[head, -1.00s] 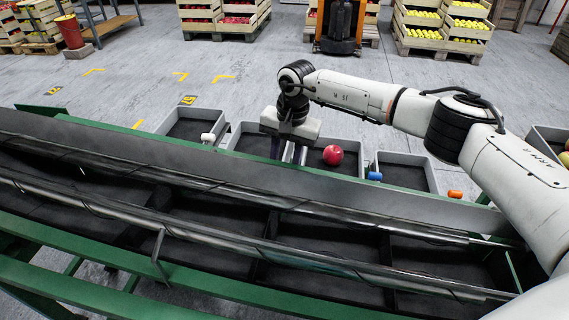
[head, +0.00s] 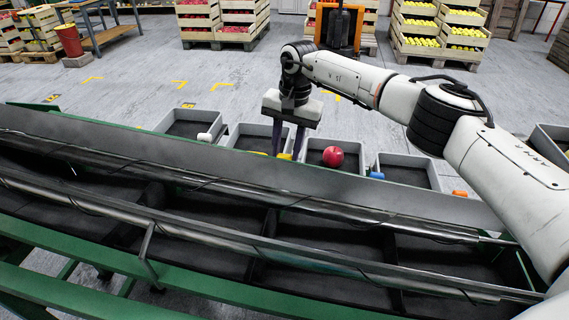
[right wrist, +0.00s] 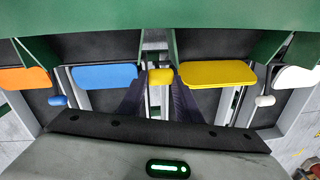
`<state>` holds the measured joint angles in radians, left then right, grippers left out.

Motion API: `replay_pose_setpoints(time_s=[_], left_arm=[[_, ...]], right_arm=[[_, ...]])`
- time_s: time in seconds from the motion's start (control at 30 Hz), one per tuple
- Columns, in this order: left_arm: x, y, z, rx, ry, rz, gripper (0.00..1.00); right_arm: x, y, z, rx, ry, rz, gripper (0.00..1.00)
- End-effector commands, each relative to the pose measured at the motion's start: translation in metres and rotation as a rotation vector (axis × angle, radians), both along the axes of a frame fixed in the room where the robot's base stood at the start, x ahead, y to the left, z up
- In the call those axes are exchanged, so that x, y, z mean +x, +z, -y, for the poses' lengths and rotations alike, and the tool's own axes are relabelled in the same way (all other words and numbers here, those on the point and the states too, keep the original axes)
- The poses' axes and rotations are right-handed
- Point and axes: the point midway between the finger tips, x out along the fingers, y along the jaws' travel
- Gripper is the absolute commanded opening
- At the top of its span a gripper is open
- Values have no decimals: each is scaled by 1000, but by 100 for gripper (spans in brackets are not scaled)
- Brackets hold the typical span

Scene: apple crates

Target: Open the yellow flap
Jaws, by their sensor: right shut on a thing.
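The yellow flap (right wrist: 217,74) shows in the right wrist view between the blue and white flaps, and its edge barely shows in the head view. Its yellow knob (right wrist: 160,77) lies left of it there. My right gripper (right wrist: 158,95) is shut on this knob, one dark finger on each side. In the head view my right gripper (head: 287,148) points down behind the grey rail, with the yellow knob (head: 284,156) at its fingertips. The yellow knob sits higher in the wrist picture than the blue and white knobs. The flap's exact tilt is hard to tell. My left gripper is out of view.
In the wrist view, a blue flap (right wrist: 105,76), an orange flap (right wrist: 25,78) and a white flap (right wrist: 297,77) stand alongside. A red apple (head: 333,156) lies in a grey tray beside my gripper. The long grey rail (head: 150,150) runs in front.

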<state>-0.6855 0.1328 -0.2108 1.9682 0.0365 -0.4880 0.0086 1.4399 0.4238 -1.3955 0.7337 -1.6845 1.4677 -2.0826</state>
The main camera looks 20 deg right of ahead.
Motion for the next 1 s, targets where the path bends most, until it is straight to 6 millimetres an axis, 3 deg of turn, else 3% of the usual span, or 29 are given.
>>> replay_pose_setpoints(time_s=[0.3, 1.0], left_arm=[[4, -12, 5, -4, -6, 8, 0], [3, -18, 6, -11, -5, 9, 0]], right_arm=[[19, -3, 13, -8, -5, 13, 0], [26, -5, 18, -7, 1, 9, 0]])
